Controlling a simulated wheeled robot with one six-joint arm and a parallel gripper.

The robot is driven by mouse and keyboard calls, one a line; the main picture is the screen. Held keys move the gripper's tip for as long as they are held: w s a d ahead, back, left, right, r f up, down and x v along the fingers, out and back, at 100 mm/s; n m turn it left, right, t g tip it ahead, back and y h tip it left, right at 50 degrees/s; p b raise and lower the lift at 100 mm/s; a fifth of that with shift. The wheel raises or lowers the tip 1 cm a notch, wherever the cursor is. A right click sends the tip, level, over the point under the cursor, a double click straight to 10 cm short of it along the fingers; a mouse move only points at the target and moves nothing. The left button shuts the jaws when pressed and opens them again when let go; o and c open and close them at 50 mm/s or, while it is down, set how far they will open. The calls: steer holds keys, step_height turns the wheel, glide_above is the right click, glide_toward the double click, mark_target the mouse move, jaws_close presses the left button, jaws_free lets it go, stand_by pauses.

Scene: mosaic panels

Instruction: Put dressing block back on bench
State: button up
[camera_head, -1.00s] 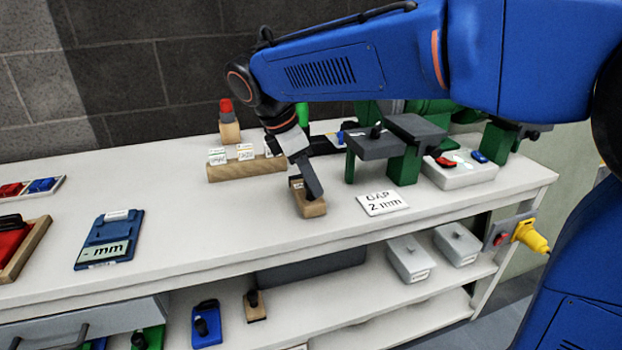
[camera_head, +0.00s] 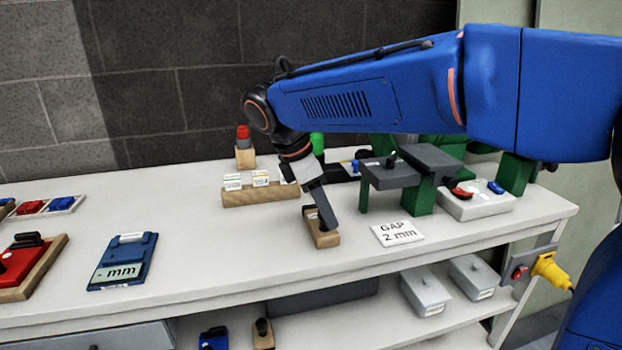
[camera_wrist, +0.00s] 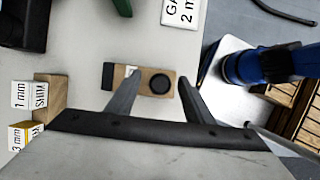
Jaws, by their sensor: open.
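A small wooden block (camera_head: 326,240), which looks like the dressing block, lies on the white bench (camera_head: 200,265) near its front, left of the gap card. In the wrist view the block (camera_wrist: 118,85) has a dark left end, a pale label and a round black knob. My gripper (camera_wrist: 159,79) is open, with one finger across the block's middle in the picture and the other just right of the knob. In the head view my gripper (camera_head: 326,216) is at the block, hiding part of its top. I cannot tell whether the fingers touch it.
Behind the block stands a wooden rack (camera_head: 255,196) with labelled shims. A "GAP 2 mm" card (camera_head: 398,233) lies to its right, near a grey-and-green grinder (camera_head: 390,174). A blue gauge (camera_head: 122,262) lies to the left. Bench between gauge and block is clear.

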steer(key=v, duration=1.6)
steer(key=s+d+f+m+y, duration=0.1)
steer(key=s+d+f+m, duration=0.3)
steer(key=d, duration=0.6)
steer(key=s+d+f+m+y, duration=0.15)
steer(key=d+f+m, duration=0.3)
steer(key=d, duration=0.65)
steer(key=s+d+f+m+t+y, duration=0.1)
steer(key=s+d+f+m, duration=0.5)
steer(key=f, duration=0.2)
steer(key=s+d+f+m+t, duration=0.2)
steer(key=s+d+f+m, duration=0.4)
steer(key=f, duration=0.3)
steer(key=shift+s+f+m+y, duration=0.15)
steer(key=shift+s+m+y, duration=0.2)
steer(key=shift+s, duration=0.25)
